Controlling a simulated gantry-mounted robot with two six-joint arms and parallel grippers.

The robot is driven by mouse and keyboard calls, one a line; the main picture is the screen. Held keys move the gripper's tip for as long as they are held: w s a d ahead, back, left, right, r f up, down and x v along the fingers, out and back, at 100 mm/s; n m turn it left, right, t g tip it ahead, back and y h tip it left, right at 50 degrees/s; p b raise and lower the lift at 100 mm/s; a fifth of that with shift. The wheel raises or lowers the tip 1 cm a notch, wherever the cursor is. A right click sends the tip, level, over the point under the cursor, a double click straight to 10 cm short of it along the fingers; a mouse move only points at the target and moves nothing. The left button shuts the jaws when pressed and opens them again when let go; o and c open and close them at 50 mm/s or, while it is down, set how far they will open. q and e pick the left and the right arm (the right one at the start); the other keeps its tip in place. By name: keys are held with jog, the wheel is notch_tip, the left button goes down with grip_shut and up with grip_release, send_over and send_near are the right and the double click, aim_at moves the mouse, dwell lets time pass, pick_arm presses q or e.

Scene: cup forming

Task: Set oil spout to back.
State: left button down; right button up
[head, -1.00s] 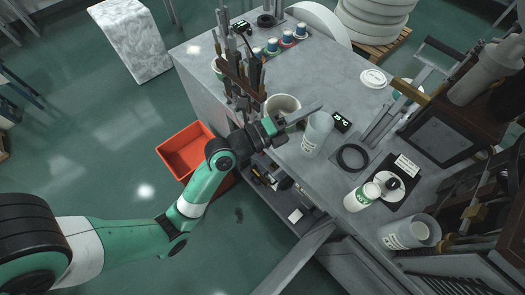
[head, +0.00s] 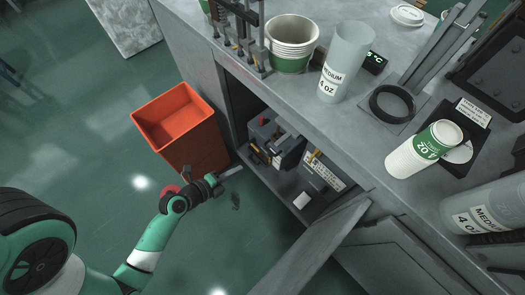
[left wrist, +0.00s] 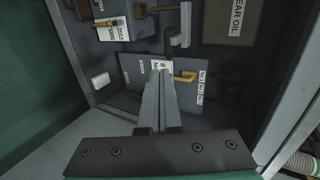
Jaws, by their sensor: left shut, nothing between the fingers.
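The cabinet under the bench is open. Inside, a grey panel (left wrist: 133,72) carries a yellow hook-shaped piece (left wrist: 184,77), with a white label and several small labels around it. A brass-coloured piece (left wrist: 158,9) shows higher up beside a light grey lever. I cannot tell which piece is the oil spout, and the labels are too small to read. My left gripper (head: 231,172) is at the cabinet opening, in front of the equipment. In the left wrist view its shut, empty fingers (left wrist: 160,72) point at the panel and partly cover it. My right gripper is not in view.
An orange bin (head: 180,120) stands left of the opening. The open cabinet door (head: 315,250) juts out at the right. Dark equipment boxes (head: 275,140) fill the shelf. A box marked gear oil (left wrist: 229,20) is inside. Paper cups (head: 290,45) stand on the bench above.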

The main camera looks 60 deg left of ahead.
pick_arm(q)
jog(key=r+b+x, duration=0.1)
jog(key=b+x, duration=0.1)
jog(key=x, duration=1.1)
jog(key=shift+w+f, duration=0.15)
jog(key=shift+w, duration=0.5)
jog(key=shift+a, duration=0.1)
